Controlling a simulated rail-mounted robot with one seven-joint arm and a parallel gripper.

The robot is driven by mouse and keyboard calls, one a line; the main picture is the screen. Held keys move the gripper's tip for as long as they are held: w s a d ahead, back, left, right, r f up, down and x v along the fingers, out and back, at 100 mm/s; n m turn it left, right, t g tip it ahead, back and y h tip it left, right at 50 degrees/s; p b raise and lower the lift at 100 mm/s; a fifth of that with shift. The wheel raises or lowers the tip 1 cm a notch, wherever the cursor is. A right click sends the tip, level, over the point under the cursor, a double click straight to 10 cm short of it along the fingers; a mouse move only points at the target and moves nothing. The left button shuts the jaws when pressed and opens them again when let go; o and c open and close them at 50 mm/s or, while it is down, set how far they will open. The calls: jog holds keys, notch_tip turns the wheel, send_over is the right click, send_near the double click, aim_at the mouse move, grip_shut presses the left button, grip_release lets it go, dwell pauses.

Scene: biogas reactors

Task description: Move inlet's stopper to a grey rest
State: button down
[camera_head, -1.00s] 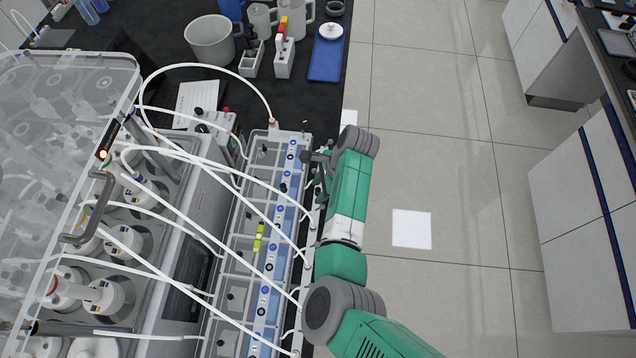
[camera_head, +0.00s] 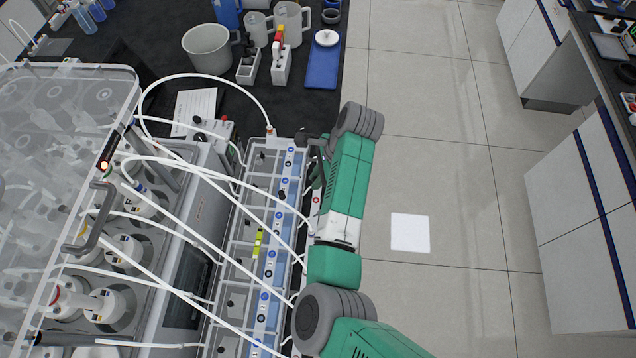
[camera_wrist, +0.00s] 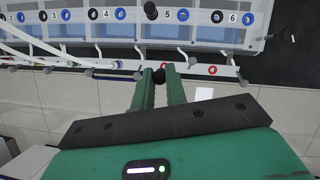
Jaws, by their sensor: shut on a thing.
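In the wrist view, my gripper (camera_wrist: 160,76) has its two green fingers closed around a small black stopper (camera_wrist: 158,75). Red-ringed ports (camera_wrist: 213,70) and small grey pegs (camera_wrist: 192,60) sit along this rail; I cannot tell which of the pegs are rests. In the head view, my gripper (camera_head: 318,165) is at the right edge of the reactor row (camera_head: 272,250), mostly hidden by my green wrist, and the stopper cannot be made out.
White tubes (camera_head: 195,205) arch over the reactor row, several ending at the front rail. A mug (camera_head: 207,50) and a blue tray (camera_head: 322,68) are on the bench behind. Open floor lies to the right.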

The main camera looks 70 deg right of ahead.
jog(key=shift+r, duration=0.25)
jog(key=shift+r, duration=0.15)
jog(key=shift+r+p, duration=0.35)
jog(key=shift+p, duration=0.3)
jog(key=shift+r+p, duration=1)
jog(key=shift+p, duration=0.35)
